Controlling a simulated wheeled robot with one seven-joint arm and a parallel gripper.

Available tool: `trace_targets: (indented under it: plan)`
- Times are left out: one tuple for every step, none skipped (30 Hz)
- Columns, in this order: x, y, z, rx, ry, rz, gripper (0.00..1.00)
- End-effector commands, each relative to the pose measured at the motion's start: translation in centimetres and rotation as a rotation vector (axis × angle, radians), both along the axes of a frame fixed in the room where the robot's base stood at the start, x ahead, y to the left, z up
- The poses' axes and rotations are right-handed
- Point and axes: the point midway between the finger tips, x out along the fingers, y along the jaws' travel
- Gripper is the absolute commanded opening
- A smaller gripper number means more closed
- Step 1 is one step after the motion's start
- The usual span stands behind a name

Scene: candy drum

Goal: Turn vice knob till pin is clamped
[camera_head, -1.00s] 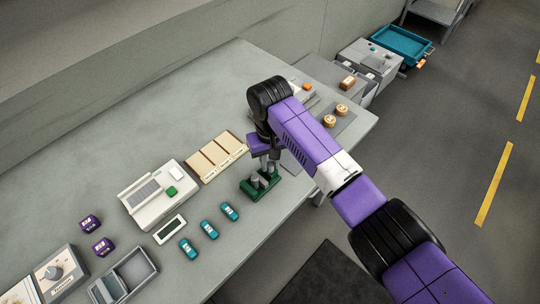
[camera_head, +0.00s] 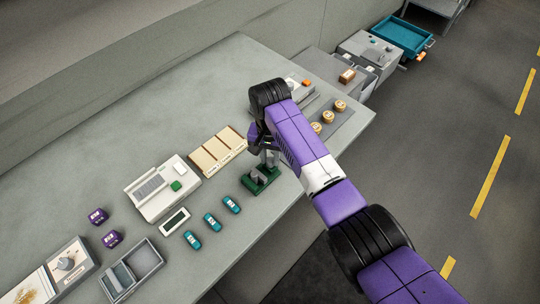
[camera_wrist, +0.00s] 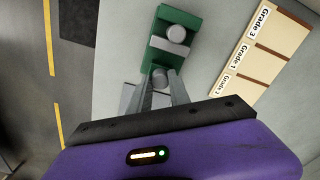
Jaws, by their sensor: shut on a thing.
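The green vice (camera_head: 262,186) stands on the bench near its front edge, below my gripper (camera_head: 270,160). In the wrist view the vice (camera_wrist: 152,60) is at top centre, with a pale grey jaw block across it. A grey round-topped cylinder, which looks like the pin (camera_wrist: 178,34), stands at that block; I cannot tell whether it is gripped. The grey round knob (camera_wrist: 159,74) lies at the near end of the vice. My gripper (camera_wrist: 161,78) is shut on this knob, a finger on each side.
A tray with grade labels (camera_head: 218,151) lies left of the vice. A white device (camera_head: 160,190), several small teal cars (camera_head: 212,222) and wooden discs (camera_head: 340,105) share the bench. The bench's front edge is close to the vice.

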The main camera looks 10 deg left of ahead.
Motion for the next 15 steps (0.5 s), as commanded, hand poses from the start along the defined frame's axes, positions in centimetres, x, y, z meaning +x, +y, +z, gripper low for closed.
trace_targets:
  plan:
    - [0.17, -0.02, 0.19, 0.001, -0.004, -0.004, 0.0]
    - [0.18, -0.03, 0.2, 0.001, -0.004, -0.005, 0.0]
    - [0.19, -0.03, 0.2, 0.001, -0.004, -0.006, 0.0]
    - [0.19, -0.03, 0.2, 0.001, -0.004, -0.007, 0.0]
    - [0.2, -0.03, 0.2, 0.0, -0.005, -0.007, 0.0]
    - [0.21, -0.03, 0.21, 0.0, -0.005, -0.007, 0.0]
    - [0.21, -0.03, 0.21, 0.0, -0.005, -0.007, 0.0]
    - [0.22, -0.04, 0.21, 0.0, -0.005, -0.006, 0.0]
    - [0.22, -0.03, 0.22, 0.0, -0.005, -0.006, 0.0]
    - [0.23, -0.03, 0.22, 0.001, -0.005, -0.006, 0.0]
    - [0.23, -0.03, 0.23, 0.001, -0.005, -0.006, 0.0]
    - [0.24, -0.03, 0.23, 0.001, -0.006, -0.006, 0.0]
    - [0.24, -0.03, 0.24, 0.001, -0.006, -0.006, 0.29]
    - [0.23, -0.03, 0.23, 0.001, -0.006, -0.006, 0.35]
    - [0.21, -0.02, 0.21, 0.001, -0.005, -0.006, 0.43]
